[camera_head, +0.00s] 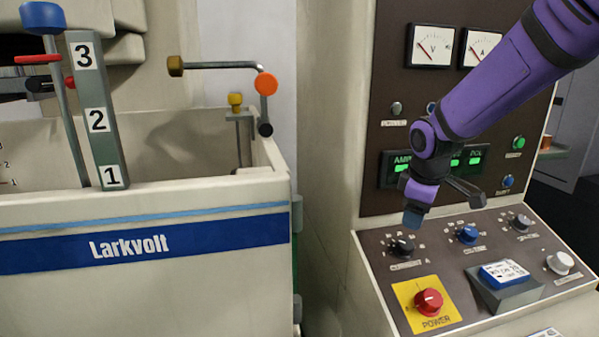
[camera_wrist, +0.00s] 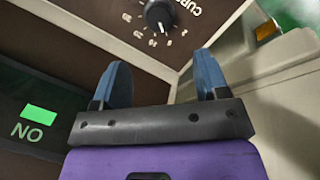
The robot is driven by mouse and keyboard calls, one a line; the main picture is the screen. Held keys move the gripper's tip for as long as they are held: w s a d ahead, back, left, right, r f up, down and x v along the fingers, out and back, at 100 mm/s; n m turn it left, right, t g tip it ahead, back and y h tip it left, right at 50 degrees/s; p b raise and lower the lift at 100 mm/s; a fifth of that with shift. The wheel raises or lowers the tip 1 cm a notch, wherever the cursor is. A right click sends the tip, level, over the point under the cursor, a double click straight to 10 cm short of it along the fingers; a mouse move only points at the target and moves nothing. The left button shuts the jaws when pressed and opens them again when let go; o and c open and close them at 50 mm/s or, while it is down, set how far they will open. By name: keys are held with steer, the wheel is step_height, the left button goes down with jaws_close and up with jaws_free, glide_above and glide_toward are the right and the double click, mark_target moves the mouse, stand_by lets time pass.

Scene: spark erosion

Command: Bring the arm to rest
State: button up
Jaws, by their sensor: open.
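My purple arm (camera_head: 490,85) reaches in from the upper right in the head view. My gripper (camera_head: 413,217) hangs over the back left part of the control panel, just above and right of a black knob (camera_head: 401,245). In the wrist view my gripper (camera_wrist: 165,85) shows two blue fingers set wide apart with nothing between them. The black knob (camera_wrist: 158,14) lies beyond the fingers at the top, apart from them. The arm covers part of the green displays behind it.
The sloping panel (camera_head: 462,303) holds a red power knob (camera_head: 428,301) on a yellow plate, a blue knob (camera_head: 467,234) and a display block (camera_head: 503,274). Meters (camera_head: 433,46) sit above. A Larkvolt tank (camera_head: 200,265) with a numbered post (camera_head: 97,110) stands left.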

steer(key=s+r+m+t, duration=0.1)
steer(key=s+r+m, duration=0.4)
steer(key=s, duration=0.7)
steer(key=s+r+m+t+y, duration=0.1)
steer(key=s+r+m, duration=0.4)
steer(key=s, duration=0.7)
steer(key=shift+r, duration=0.7)
steer(key=shift+a, duration=0.1)
